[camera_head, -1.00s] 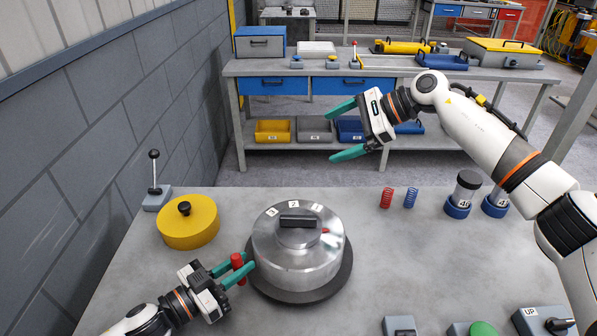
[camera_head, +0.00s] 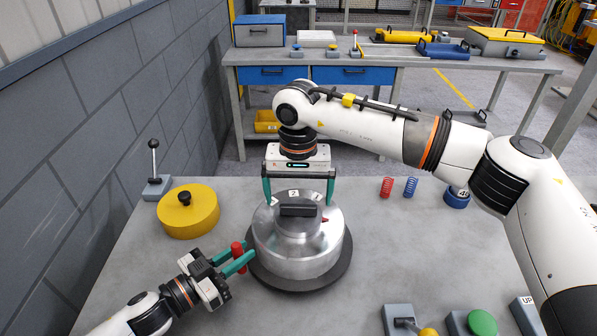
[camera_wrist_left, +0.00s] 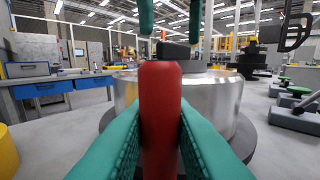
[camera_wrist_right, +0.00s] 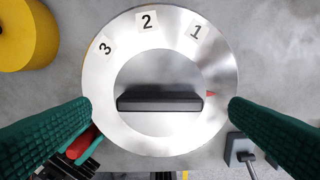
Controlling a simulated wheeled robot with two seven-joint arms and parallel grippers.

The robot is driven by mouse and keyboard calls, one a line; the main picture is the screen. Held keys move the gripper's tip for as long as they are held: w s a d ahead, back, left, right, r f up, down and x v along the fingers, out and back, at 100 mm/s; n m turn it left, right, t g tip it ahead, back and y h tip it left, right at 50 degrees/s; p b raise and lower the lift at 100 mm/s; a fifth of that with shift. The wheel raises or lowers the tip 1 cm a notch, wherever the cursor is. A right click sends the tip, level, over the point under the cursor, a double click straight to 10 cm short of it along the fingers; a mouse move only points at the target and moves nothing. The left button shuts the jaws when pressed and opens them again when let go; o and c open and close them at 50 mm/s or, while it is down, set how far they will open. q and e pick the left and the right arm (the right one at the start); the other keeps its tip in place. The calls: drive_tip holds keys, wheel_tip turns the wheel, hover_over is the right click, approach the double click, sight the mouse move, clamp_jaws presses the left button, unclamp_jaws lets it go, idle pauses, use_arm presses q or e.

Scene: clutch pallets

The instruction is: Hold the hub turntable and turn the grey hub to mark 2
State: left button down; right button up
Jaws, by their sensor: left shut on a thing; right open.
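The silver turntable drum (camera_head: 298,262) stands on a dark round base, with labels 1, 2 and 3 on its top rim. The grey hub (camera_wrist_right: 160,70) sits in its middle, topped by a dark bar handle (camera_head: 298,210). A red pointer (camera_wrist_right: 210,93) lies to the right of the bar, clockwise past label 1 in the right wrist view and at no label. My left gripper (camera_head: 240,259) is shut on the upright red handle (camera_wrist_left: 160,115) beside the drum. My right gripper (camera_head: 298,201) points down above the hub, open, its fingers wide apart on either side, with nothing between them gripped.
A yellow round lid (camera_head: 188,212) and a lever box (camera_head: 157,186) stand at the left. A green button box (camera_head: 482,323) is at the front right. A workbench (camera_head: 390,75) stands behind.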

sight(298, 205)
drive_tip(key=shift+f, duration=2.25)
drive_tip(key=c, duration=1.1)
drive_tip(key=n, duration=0.6)
drive_tip(key=shift+r, duration=0.1)
drive_tip(key=n, duration=0.5)
drive_tip(key=o, duration=1.1)
